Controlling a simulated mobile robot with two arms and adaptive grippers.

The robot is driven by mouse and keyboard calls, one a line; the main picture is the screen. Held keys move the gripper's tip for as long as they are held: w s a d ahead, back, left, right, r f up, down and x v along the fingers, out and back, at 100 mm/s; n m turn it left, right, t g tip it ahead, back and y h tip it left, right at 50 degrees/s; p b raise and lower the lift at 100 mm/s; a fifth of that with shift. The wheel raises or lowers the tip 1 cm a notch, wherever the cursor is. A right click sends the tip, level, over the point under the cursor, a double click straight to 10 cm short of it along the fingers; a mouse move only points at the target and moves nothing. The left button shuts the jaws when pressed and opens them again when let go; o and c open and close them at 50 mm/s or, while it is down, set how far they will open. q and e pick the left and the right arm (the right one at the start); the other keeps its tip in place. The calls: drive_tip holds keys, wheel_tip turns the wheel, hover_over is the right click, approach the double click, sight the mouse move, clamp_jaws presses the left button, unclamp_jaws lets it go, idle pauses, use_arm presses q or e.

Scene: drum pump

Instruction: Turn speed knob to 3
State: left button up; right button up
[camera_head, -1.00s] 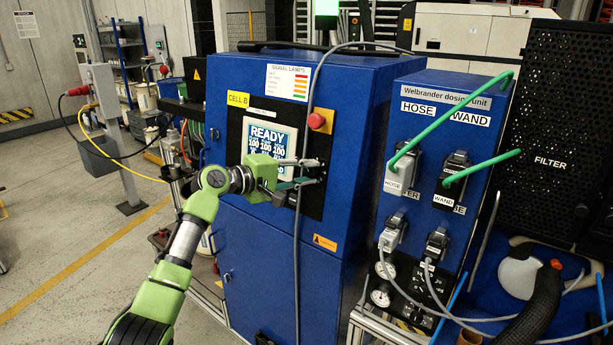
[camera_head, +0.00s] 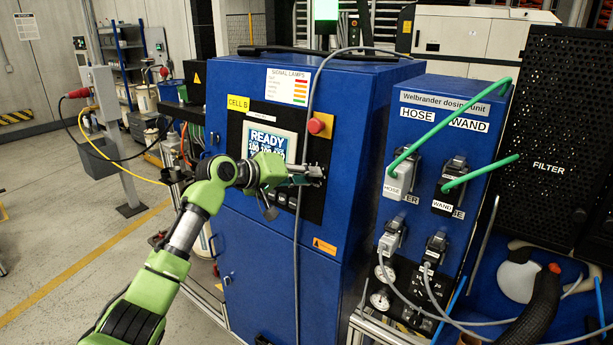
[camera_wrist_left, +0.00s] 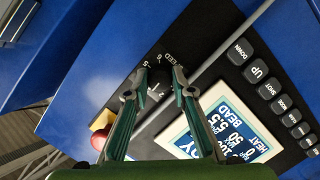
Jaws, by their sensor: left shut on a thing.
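The blue Cell B cabinet (camera_head: 285,245) carries a black control panel with a lit READY screen (camera_head: 268,143). My left gripper (camera_head: 318,173) is at the panel's right side, below the red button, and its fingers hide the knob in the head view. In the left wrist view the dark speed knob (camera_wrist_left: 159,74) sits between the fingertips of my left gripper (camera_wrist_left: 158,78), which is shut on it. Part of the word SPEED and a few dial marks show around the knob. The exact setting it points to cannot be read. My right gripper is out of view.
A red button (camera_head: 317,125) on a yellow base is just above my left gripper. A grey cable (camera_head: 297,262) hangs down the cabinet front close to the fingers. Several black buttons (camera_wrist_left: 260,70) line the panel. The Welbrander dosing unit (camera_head: 447,107) stands to the right.

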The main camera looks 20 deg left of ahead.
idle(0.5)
use_arm(q)
drive_tip(key=o, duration=1.1)
drive_tip(key=shift+c, duration=0.2)
drive_tip(key=v, duration=1.2)
